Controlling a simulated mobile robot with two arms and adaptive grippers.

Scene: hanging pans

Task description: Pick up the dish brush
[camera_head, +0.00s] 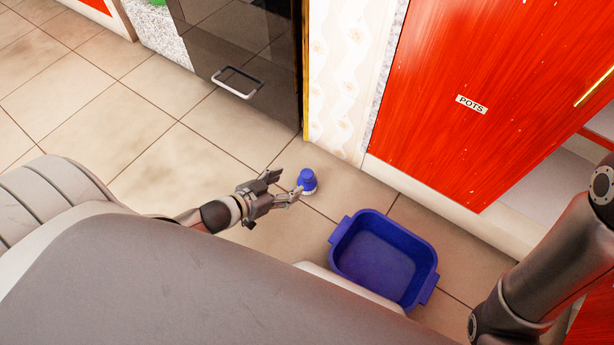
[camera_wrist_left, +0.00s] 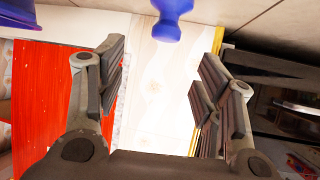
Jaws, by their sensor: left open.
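The dish brush (camera_head: 307,180) has a blue body with a pale underside. It stands on the tiled floor near the corner of the patterned wall. In the left wrist view the blue brush (camera_wrist_left: 170,18) shows at the top edge, partly cut off, beyond the fingers. My left gripper (camera_head: 283,187) is open, with its fingers pointing at the brush from the left. Nothing shows between the fingers. Whether a fingertip touches the brush I cannot tell. My right arm (camera_head: 540,260) shows at the right edge, but its gripper is out of view.
A blue basin (camera_head: 384,258) stands on the floor right of and nearer than the brush; part of it shows in the left wrist view (camera_wrist_left: 20,12). A red cabinet labelled POTS (camera_head: 480,100) and a dark door with a handle (camera_head: 238,82) stand behind. Floor at left is clear.

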